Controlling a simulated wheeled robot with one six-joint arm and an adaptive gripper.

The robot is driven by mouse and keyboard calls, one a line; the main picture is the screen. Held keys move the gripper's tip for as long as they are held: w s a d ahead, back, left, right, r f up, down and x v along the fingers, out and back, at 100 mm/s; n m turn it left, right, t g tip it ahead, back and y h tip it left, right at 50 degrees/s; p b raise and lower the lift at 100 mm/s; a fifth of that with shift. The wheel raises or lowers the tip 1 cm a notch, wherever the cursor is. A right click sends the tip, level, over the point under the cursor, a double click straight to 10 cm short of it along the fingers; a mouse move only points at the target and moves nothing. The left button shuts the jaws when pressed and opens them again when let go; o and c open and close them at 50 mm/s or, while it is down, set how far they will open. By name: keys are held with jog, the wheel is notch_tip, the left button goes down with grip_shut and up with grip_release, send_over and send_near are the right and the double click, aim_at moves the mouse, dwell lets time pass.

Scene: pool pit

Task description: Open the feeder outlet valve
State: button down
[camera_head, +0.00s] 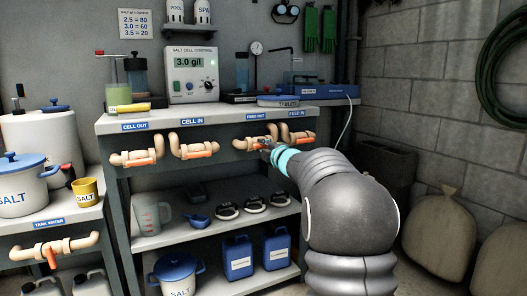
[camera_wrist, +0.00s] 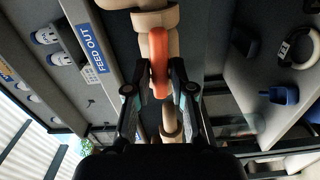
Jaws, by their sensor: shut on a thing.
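The feeder outlet valve, under the FEED OUT label (camera_head: 256,115), is a beige pipe valve (camera_head: 239,143) on the bench front. My gripper (camera_head: 264,149) is at it, partly hiding it in the head view. In the wrist view the FEED OUT label (camera_wrist: 88,48) is beside the pipe (camera_wrist: 155,20). The valve's orange handle (camera_wrist: 160,62) is between the fingertips of my gripper (camera_wrist: 160,78), which is shut on it. The handle lies roughly along the pipe.
The FEED IN pipe (camera_head: 299,134) is close on the right. The CELL IN valve (camera_head: 193,147) and CELL OUT valve (camera_head: 136,157) are to the left. Sacks (camera_head: 441,232) stand on the right.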

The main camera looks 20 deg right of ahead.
jog(key=shift+n, duration=0.6)
jog(key=c, duration=1.1)
grip_release()
jog(key=shift+a, duration=0.1)
jog(key=shift+s, duration=0.2)
jog(key=s, duration=1.1)
jog(key=shift+s+d, duration=0.2)
jog(key=shift+s, duration=0.1)
